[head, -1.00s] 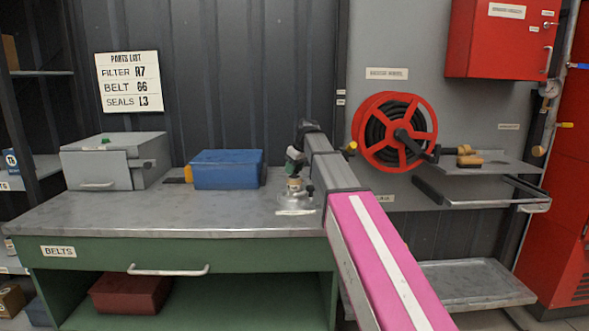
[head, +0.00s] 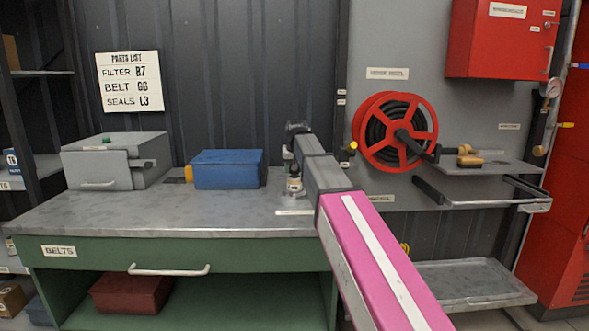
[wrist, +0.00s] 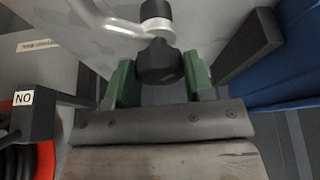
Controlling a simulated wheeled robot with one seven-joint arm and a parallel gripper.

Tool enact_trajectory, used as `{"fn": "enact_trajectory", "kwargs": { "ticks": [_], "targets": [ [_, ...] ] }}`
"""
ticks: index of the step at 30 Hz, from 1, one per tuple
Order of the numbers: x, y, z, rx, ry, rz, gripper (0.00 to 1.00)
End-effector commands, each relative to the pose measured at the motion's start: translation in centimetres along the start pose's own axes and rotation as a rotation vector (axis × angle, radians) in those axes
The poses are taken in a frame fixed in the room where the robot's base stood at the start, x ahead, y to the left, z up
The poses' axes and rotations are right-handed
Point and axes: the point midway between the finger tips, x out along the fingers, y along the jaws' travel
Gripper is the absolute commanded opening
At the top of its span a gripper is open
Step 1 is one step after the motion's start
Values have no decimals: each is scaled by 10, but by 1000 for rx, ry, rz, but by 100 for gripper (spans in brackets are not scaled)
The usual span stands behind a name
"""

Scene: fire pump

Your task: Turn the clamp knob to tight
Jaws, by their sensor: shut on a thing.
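The dark clamp knob (wrist: 160,62) shows in the wrist view, between the two green finger pads of my gripper (wrist: 158,80). The pads are shut on it from either side. A pale metal post with a dark band (wrist: 156,10) and a curved metal rod stand just beyond the knob. In the head view my gripper (head: 293,168) is at the right end of the workbench, over a small metal fixture (head: 294,187). My arm covers part of this fixture, and the knob cannot be made out there. The knob's marking or setting is not readable.
The grey workbench top (head: 150,212) is clear at left and middle. A blue box (head: 227,170) and a grey metal case (head: 115,160) stand at its back. A red hose reel (head: 395,132) is on the wall right of my arm. A pale label (head: 294,212) lies before the fixture.

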Motion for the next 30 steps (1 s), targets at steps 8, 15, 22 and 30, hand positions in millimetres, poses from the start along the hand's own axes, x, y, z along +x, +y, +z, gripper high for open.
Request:
{"fn": "enact_trajectory", "kwargs": {
  "ticks": [8, 15, 22, 30],
  "targets": [
    [0, -2, -1, 243, 0, 103, 24],
    [0, -4, -2, 452, -1, 189, 24],
    [0, -4, -2, 641, 0, 267, 24],
    [1, -5, -3, 806, -1, 334, 24]
  ]
}}
